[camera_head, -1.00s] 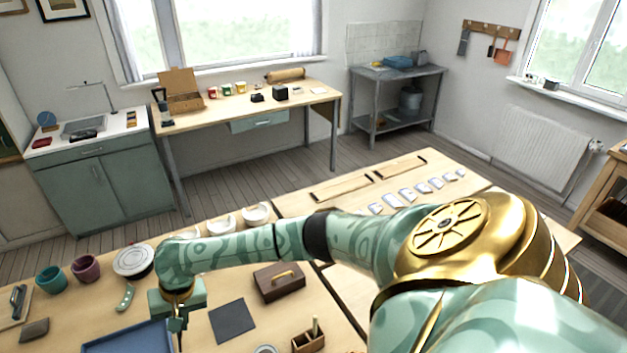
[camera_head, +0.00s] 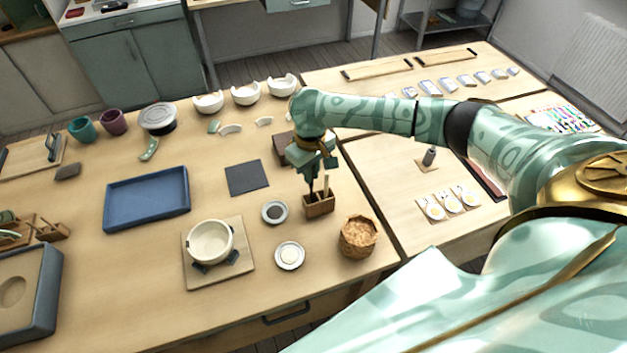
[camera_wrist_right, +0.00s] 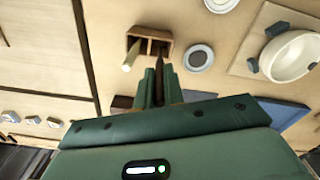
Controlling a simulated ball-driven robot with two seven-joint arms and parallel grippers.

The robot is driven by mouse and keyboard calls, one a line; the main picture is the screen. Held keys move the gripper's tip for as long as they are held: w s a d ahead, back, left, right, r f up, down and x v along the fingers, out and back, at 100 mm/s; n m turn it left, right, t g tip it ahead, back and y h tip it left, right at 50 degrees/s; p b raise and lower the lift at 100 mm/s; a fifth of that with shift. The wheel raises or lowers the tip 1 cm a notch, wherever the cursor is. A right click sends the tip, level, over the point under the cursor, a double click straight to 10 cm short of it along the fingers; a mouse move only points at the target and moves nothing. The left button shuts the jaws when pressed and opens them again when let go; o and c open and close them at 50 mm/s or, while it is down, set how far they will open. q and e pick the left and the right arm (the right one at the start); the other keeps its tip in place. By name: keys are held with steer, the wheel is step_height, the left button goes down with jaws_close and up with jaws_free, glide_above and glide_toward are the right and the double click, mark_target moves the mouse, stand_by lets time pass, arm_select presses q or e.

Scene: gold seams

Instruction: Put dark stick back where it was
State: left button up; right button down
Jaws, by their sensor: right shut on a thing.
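The dark stick (camera_head: 311,187) is thin and nearly upright in my right gripper (camera_head: 314,168). The gripper is shut on it, just above the small wooden holder (camera_head: 320,208). A light stick (camera_head: 326,186) stands in that holder. In the right wrist view the holder (camera_wrist_right: 151,33) shows two compartments, with the light stick (camera_wrist_right: 131,56) in the left one. There the dark stick (camera_wrist_right: 160,72) points from between the fingers (camera_wrist_right: 159,88) at the right compartment. I cannot tell whether its lower end is inside or just above the rim. My left gripper is out of view.
A dark mat (camera_head: 247,178) lies to the left. A cream bowl (camera_head: 211,241) sits on a board further left. A brown box (camera_head: 284,142) is behind my gripper.

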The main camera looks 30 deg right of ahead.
mark_target(312, 187)
step_height(312, 187, down, 5)
steer(key=shift+s+f+b, duration=0.1)
steer(key=shift+f+b, duration=0.05)
steer(key=shift+b, duration=0.8)
steer(key=c, duration=1.5)
jaws_free()
step_height(312, 187, up, 12)
steer(key=p, duration=0.5)
